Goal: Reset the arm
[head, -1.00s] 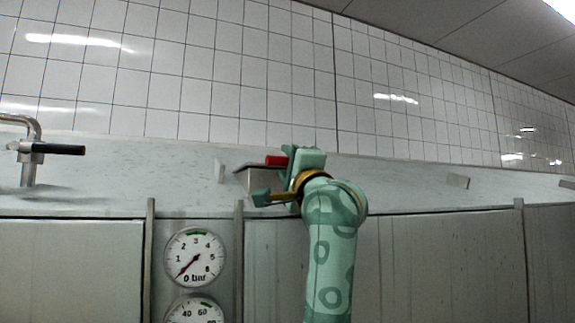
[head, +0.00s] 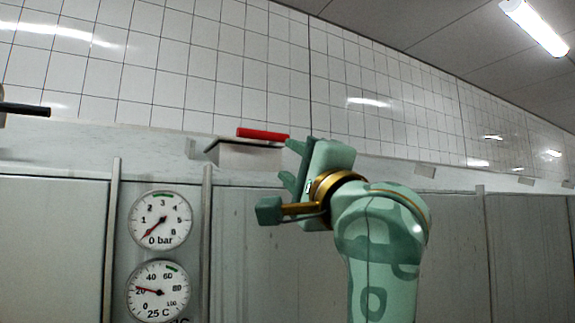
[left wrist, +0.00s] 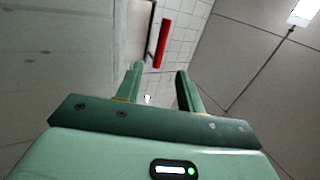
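My left gripper (head: 291,166) is raised in the middle of the head view, on the end of my green patterned arm, with its fingers pointing left. In the left wrist view its two fingers (left wrist: 158,86) stand apart with nothing between them. No held object shows in it. My right gripper is in neither view.
A red bar (head: 262,134) lies on a grey box-like block (head: 243,154) on the wall ledge, beyond my left gripper; the bar also shows in the left wrist view (left wrist: 160,43). Below are grey panels with a bar gauge (head: 160,220) and a temperature gauge (head: 158,291).

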